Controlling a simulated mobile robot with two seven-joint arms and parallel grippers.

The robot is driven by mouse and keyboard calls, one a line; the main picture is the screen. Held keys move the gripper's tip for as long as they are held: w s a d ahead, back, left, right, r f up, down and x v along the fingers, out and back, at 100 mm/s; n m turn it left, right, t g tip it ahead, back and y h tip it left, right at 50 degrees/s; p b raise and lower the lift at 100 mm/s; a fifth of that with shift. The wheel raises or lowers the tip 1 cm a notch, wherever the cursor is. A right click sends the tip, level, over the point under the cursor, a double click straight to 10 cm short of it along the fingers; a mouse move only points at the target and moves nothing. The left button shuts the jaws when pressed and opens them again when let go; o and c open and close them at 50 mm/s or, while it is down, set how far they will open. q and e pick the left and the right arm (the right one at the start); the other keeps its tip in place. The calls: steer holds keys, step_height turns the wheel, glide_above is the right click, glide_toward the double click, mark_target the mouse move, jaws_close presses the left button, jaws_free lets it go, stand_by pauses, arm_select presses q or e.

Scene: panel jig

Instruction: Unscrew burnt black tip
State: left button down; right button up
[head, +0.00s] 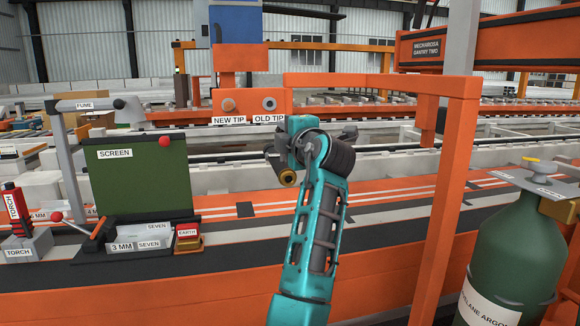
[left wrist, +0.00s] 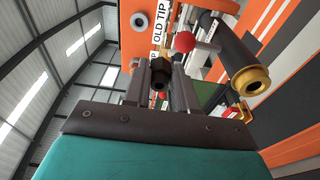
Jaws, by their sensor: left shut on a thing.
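My left gripper (head: 283,150) is raised in front of the orange tip holder, below the OLD TIP label (head: 269,119). In the left wrist view its two fingers (left wrist: 161,85) are shut on a small black tip (left wrist: 160,72) with a dark hole in its end. A dark tube with a brass end (head: 288,177) is beside the gripper; it also shows in the left wrist view (left wrist: 250,82), apart from the fingers. My right gripper is not in view.
A green screen (head: 143,180), a red torch (head: 14,208) and labelled blocks stand at the left of the bench. An orange frame post (head: 445,200) rises right of my arm. A green gas bottle (head: 510,260) stands at the right. The bench's middle strip is mostly clear.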

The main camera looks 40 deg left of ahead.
arm_select(q)
steer(key=r+p, duration=0.1)
steer(key=w+a+r+p, duration=0.1)
steer(key=a+r+p, duration=0.1)
steer(key=shift+w+a+r, duration=0.15)
steer(key=shift+w+a, duration=0.05)
steer(key=shift+w, duration=0.05)
steer(key=shift+w+a+r+p, duration=0.35)
steer(key=shift+a+r+p, duration=0.1)
steer(key=shift+p, duration=0.2)
steer(key=shift+w+a+r, duration=0.15)
steer(key=shift+a, duration=0.05)
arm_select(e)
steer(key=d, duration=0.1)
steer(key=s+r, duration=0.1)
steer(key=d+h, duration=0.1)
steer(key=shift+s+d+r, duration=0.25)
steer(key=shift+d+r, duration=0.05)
